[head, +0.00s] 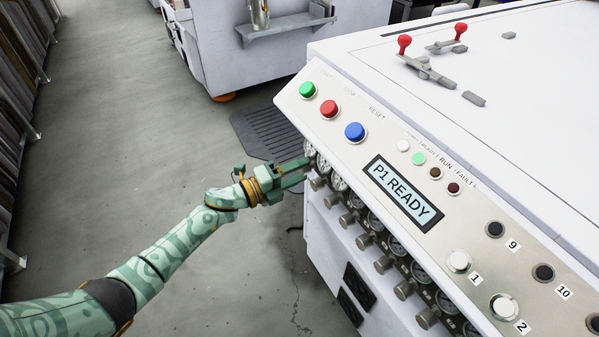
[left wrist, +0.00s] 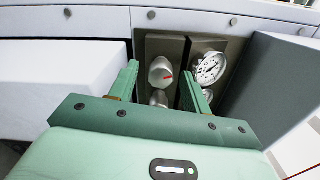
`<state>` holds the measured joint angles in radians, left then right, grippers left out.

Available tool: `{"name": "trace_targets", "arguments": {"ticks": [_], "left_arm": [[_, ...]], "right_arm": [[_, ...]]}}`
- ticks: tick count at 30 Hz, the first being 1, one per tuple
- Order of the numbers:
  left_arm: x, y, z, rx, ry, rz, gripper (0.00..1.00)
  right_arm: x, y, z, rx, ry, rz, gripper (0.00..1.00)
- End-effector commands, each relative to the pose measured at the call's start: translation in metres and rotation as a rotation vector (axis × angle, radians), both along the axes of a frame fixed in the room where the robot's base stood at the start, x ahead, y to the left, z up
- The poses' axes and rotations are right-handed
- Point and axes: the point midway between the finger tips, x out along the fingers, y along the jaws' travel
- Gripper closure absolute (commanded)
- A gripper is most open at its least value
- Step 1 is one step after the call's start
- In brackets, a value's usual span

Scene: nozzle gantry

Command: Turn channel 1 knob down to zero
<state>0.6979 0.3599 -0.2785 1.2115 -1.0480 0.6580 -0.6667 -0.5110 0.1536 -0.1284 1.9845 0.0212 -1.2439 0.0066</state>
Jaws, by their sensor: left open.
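My left gripper (head: 304,170) is open at the far end of the row of knobs and gauges under the machine's sloping panel. A gap shows between the knob and the fingers. A round white dial gauge (left wrist: 210,68) with a dark needle sits right of this knob. I cannot read a channel number on it. My right gripper is out of view.
The sloping panel (head: 345,153) overhangs the knob row, with green, red and blue buttons and a display (head: 402,193) reading "P1 READY". More knobs (head: 403,290) and gauges run toward the front right. Open floor (head: 170,120) lies left; a dark mat (head: 262,134) lies behind the gripper.

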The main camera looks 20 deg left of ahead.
Motion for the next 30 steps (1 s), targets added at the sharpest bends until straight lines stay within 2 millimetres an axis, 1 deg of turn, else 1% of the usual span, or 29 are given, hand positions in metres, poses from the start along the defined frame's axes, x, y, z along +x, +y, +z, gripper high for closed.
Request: {"name": "trace_targets", "arguments": {"ticks": [3,10,11,12,14,15,26,28,30], "left_arm": [[0.003,-0.002,0.0,0.001,0.001,0.0,0.52],[0.003,-0.002,0.001,0.0,0.0,0.0,0.52],[0.003,-0.002,0.0,0.0,0.0,0.0,0.57],[0.003,-0.002,0.0,0.0,0.0,0.0,0.69],[0.003,-0.002,0.0,0.0,0.0,0.0,0.85],[0.003,-0.002,0.0,0.0,0.0,0.0,0.96],[0.003,-0.002,0.001,-0.027,0.022,0.0,0.96],[0.003,-0.002,0.001,-0.047,0.038,0.0,0.96],[0.003,-0.002,0.001,-0.077,0.061,0.0,0.96]], "right_arm": [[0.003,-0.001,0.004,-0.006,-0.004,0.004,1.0],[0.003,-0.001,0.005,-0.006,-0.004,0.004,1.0],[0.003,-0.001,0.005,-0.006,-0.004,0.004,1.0],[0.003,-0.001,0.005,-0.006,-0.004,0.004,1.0],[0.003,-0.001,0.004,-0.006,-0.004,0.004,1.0],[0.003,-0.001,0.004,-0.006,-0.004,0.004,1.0],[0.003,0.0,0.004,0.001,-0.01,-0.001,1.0],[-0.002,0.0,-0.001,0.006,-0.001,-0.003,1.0],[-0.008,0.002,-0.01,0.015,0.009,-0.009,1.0]]}}
